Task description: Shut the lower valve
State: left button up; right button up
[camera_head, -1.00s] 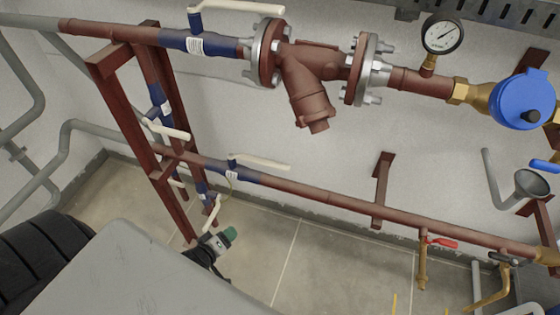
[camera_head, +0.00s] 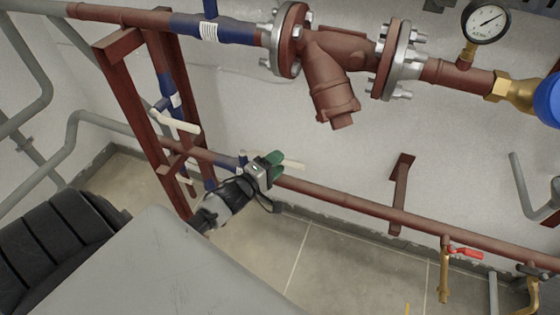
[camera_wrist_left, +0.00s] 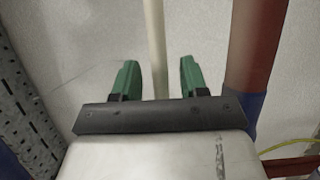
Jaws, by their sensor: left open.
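The lower valve sits on the lower red pipe (camera_head: 350,204), and its long cream handle (camera_head: 291,164) runs roughly along the pipe, slightly above it. My left gripper (camera_head: 272,162) is at this handle and hides most of the valve body. In the left wrist view the cream handle (camera_wrist_left: 154,40) passes between the two green fingers of the open left gripper (camera_wrist_left: 158,72), with a gap on either side. The red pipe (camera_wrist_left: 255,45) runs alongside, to the right of the fingers. My right gripper is not in view.
A red steel frame (camera_head: 133,105) stands left of the gripper, with another cream valve handle (camera_head: 176,122) beside it. A flanged strainer (camera_head: 333,85) hangs on the upper pipe. A small red-handled tap (camera_head: 465,252) is at lower right. Floor below is clear.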

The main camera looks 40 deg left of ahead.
pick_arm(q)
jog(key=shift+w+d, duration=0.1)
jog(key=shift+w, duration=0.65)
grip_shut()
